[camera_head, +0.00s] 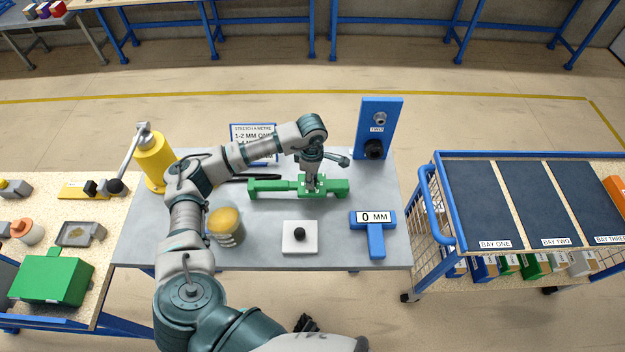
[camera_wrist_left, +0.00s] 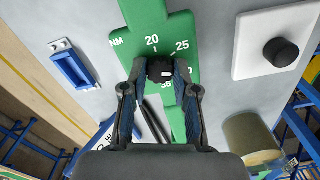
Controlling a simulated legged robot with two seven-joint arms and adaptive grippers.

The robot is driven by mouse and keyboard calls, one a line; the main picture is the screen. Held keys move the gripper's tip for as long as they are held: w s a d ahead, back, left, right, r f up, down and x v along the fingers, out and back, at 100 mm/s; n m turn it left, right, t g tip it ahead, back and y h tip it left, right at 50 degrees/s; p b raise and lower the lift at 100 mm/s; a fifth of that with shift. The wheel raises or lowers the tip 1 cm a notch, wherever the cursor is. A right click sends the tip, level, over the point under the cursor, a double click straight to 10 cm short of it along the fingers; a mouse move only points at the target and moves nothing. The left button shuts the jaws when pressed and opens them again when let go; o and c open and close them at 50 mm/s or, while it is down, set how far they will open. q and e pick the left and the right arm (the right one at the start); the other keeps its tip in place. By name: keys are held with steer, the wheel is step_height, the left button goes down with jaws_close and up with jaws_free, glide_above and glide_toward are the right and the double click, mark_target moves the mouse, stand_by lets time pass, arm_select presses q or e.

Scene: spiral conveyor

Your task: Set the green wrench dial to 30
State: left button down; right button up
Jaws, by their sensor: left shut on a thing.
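The green wrench (camera_head: 268,187) lies flat across the middle of the grey table. Its dial plate (camera_wrist_left: 150,35) shows NM and the white numbers 20 and 25, with 35 partly covered below. A dark dial knob (camera_wrist_left: 160,72) with a small white mark sits in the plate's middle. My left gripper (camera_head: 312,186) points down onto the wrench; in the left wrist view (camera_wrist_left: 160,78) its two fingers are shut on the knob from both sides. The fingers hide part of the scale, and I see no 30.
A white block with a black knob (camera_head: 300,233), a blue gauge reading 0 MM (camera_head: 376,238) and a yellow-lidded jar (camera_head: 226,225) stand near the wrench. A blue upright panel (camera_head: 379,115) and a yellow cylinder with a lever (camera_head: 155,160) stand behind. A bay trolley is at right.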

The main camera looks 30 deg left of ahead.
arm_select(q)
steer(key=shift+f+m+b, duration=0.1)
steer(key=shift+m+b, duration=0.45)
steer(key=shift+m, duration=0.85)
arm_select(e)
steer(key=shift+w+a+r, duration=0.15)
steer(key=shift+w+r, duration=0.3)
steer(key=shift+w, duration=0.35)
steer(key=shift+w+a+r, duration=0.15)
steer(key=shift+w+r, duration=0.3)
steer(key=shift+w, duration=0.35)
arm_select(q)
steer(key=c, duration=0.9)
jaws_free()
steer(key=shift+c, duration=0.2)
steer(key=shift+o, duration=0.3)
arm_select(e)
steer(key=shift+w, duration=0.1)
arm_select(q)
step_height(320, 180, up, 12)
steer(key=shift+w+a, duration=0.1)
